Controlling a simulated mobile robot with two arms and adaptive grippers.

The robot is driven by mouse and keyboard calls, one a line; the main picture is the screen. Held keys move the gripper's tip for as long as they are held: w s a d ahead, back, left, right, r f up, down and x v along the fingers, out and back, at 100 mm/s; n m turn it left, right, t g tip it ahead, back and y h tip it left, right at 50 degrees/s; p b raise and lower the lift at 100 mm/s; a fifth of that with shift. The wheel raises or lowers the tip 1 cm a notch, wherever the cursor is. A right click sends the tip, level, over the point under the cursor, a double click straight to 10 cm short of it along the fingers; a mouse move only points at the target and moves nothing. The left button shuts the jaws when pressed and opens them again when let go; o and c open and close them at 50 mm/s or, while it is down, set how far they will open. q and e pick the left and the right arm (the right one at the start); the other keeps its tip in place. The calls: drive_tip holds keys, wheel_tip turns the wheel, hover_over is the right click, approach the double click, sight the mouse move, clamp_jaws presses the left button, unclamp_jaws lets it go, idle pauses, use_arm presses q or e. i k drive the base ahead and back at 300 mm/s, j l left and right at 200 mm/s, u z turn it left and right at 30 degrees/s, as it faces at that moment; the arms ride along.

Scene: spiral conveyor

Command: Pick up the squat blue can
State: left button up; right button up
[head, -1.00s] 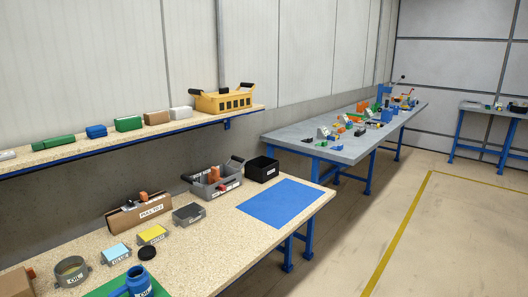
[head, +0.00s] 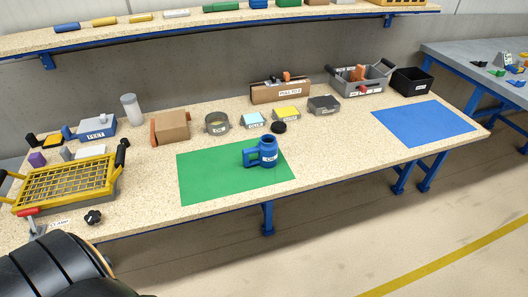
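The squat blue can (head: 265,153) stands upright on the green mat (head: 210,178), in the middle of the speckled workbench in the head view. It has a handle on its left side, a narrower neck and a white label. A black round cap (head: 279,127) lies on the bench just behind it. Neither gripper shows in the head view. A dark rounded part of my own body fills the lower left corner.
A yellow basket (head: 65,183) stands at left. Behind the mat are a cardboard box (head: 173,125), a round tin (head: 217,123) and small labelled boxes. A grey tote (head: 360,80), black bin (head: 411,82) and bare blue mat (head: 425,123) are at right. A shelf (head: 200,28) runs above.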

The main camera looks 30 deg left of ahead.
sight(267, 147)
drive_tip(key=u, duration=1.35)
